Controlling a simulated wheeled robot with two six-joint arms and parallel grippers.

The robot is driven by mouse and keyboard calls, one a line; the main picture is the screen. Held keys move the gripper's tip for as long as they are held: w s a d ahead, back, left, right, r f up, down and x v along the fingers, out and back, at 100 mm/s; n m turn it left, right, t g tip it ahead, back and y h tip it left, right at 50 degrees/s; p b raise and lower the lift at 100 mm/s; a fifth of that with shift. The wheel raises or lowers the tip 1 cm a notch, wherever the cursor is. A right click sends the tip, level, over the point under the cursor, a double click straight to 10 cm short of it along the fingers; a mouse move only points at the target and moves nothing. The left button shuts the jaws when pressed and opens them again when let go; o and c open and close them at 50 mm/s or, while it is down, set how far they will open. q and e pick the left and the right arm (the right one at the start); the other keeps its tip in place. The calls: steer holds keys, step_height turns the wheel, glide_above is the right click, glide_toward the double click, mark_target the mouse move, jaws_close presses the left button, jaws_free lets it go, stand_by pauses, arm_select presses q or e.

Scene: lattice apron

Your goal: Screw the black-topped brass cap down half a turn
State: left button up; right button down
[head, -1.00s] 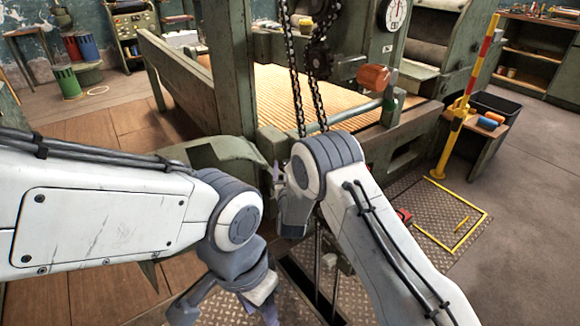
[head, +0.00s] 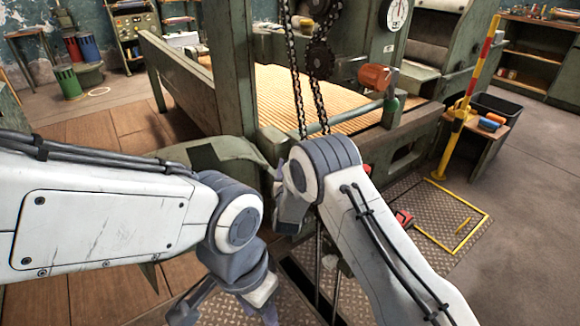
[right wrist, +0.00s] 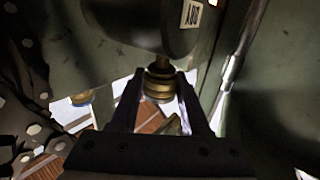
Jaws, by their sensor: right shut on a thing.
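In the right wrist view a ribbed brass cap (right wrist: 158,85) sits under a dark rounded body (right wrist: 140,22) on a short brass stem. No black top can be made out on the cap. My right gripper (right wrist: 159,77) has a finger on each side of the cap and is shut on it.
Green panels flank the right gripper closely. A yellow and red post (head: 466,100) and a side table (head: 492,130) stand right. Grey floor (head: 530,230) is clear.

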steer(key=m+h+b, duration=0.1)
steer(key=m+h, duration=0.2)
steer(key=h, duration=0.1)
steer(key=shift+g+h+b, duration=0.35)
steer(key=shift+g+h, duration=0.05)
steer(key=shift+m+g+h+b, duration=0.55)
steer(key=shift+m+h, duration=0.55)
steer(key=shift+h, duration=0.7)
steer(key=shift+c, duration=1.9)
jaws_free()
